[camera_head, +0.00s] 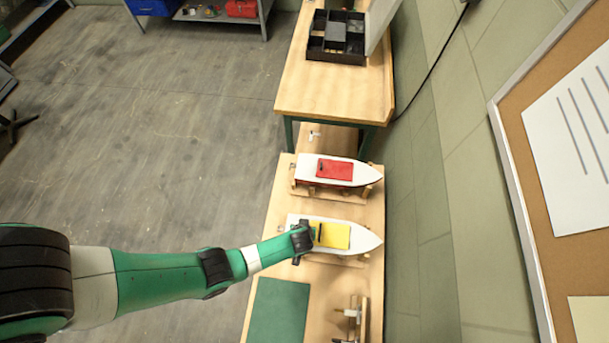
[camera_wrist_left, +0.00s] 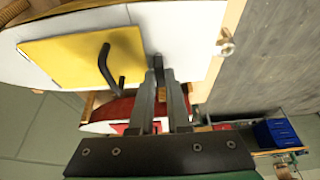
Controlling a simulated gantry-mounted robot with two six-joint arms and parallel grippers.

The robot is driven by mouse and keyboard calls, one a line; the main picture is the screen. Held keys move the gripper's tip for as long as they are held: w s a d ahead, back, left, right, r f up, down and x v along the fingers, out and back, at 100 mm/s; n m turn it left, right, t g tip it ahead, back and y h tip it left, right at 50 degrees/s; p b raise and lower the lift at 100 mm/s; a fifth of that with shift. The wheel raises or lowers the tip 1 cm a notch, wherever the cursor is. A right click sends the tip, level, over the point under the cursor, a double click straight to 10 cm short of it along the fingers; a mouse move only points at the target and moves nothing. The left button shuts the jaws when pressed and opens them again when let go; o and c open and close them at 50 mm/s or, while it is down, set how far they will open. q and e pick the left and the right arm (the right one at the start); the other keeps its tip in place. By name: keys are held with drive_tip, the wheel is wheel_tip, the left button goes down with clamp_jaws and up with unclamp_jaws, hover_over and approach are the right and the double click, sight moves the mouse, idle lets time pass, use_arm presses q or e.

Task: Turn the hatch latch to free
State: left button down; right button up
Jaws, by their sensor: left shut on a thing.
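A white boat (camera_head: 366,241) with a yellow hatch (camera_head: 337,236) rests on the bench, its bow pointing right. In the left wrist view the yellow hatch (camera_wrist_left: 62,57) lies flat on the deck and carries a bent black handle (camera_wrist_left: 104,66). My left gripper (camera_head: 307,237) is at the hatch's left edge. In the left wrist view its fingers (camera_wrist_left: 159,76) are shut on the small dark latch (camera_wrist_left: 158,64) beside the hatch edge. The fingers hide much of the latch, and its exact angle is hard to tell. My right gripper is not in view.
A second boat with a red hatch (camera_head: 335,169) stands just behind on the bench. A green mat (camera_head: 280,311) and a small wooden fixture (camera_head: 350,318) lie in front. A black compartment box (camera_head: 336,37) sits on the far table. A wall is on the right; open floor is left.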

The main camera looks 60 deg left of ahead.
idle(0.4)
use_arm(q)
drive_tip(key=c, duration=0.9)
unclamp_jaws()
